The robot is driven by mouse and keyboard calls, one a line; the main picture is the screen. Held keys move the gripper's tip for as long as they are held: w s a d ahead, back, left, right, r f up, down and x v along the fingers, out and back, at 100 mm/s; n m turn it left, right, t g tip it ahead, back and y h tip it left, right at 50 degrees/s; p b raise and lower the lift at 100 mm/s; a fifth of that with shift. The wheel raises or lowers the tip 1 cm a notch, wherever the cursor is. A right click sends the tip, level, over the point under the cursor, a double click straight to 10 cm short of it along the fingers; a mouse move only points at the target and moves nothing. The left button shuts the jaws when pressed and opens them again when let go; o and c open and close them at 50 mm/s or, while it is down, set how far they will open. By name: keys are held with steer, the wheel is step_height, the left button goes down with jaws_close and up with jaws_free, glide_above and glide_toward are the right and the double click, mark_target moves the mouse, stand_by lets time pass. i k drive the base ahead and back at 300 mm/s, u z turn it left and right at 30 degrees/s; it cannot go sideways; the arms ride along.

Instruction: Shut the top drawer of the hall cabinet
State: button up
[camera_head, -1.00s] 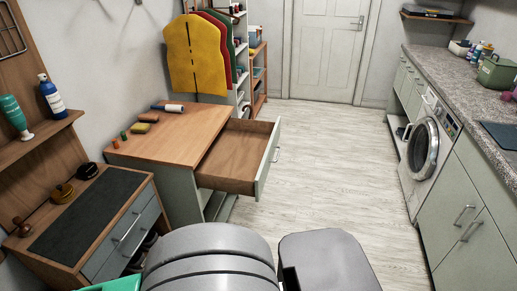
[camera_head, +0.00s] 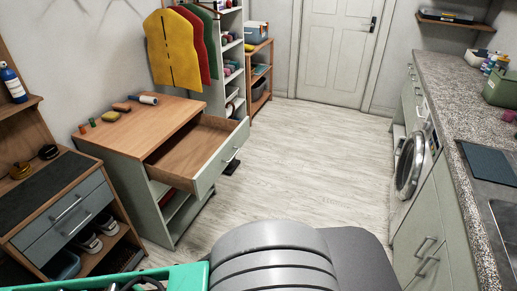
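The hall cabinet (camera_head: 112,139) has a wooden top and grey-green sides and stands left of the middle. Its top drawer (camera_head: 220,160) is pulled well out to the right. The drawer's wooden inside looks empty, and its grey front with a handle faces right. Below it are open shelves. My gripper is not in view; only rounded grey parts of my own body and a green part show at the bottom.
A low shoe bench (camera_head: 40,222) with grey drawers stands at the left. Coats (camera_head: 172,48) hang behind the cabinet near a shelf unit. A counter with a washing machine (camera_head: 410,165) runs along the right.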

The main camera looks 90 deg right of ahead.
mark_target(192, 160)
steer(key=k, duration=0.2)
steer(key=z, duration=2.75)
steer(key=i, duration=0.5)
steer(key=z, duration=0.1)
steer(key=k, duration=0.6)
steer(key=u, duration=0.45)
steer(key=i, duration=1.45)
steer(key=u, duration=0.3)
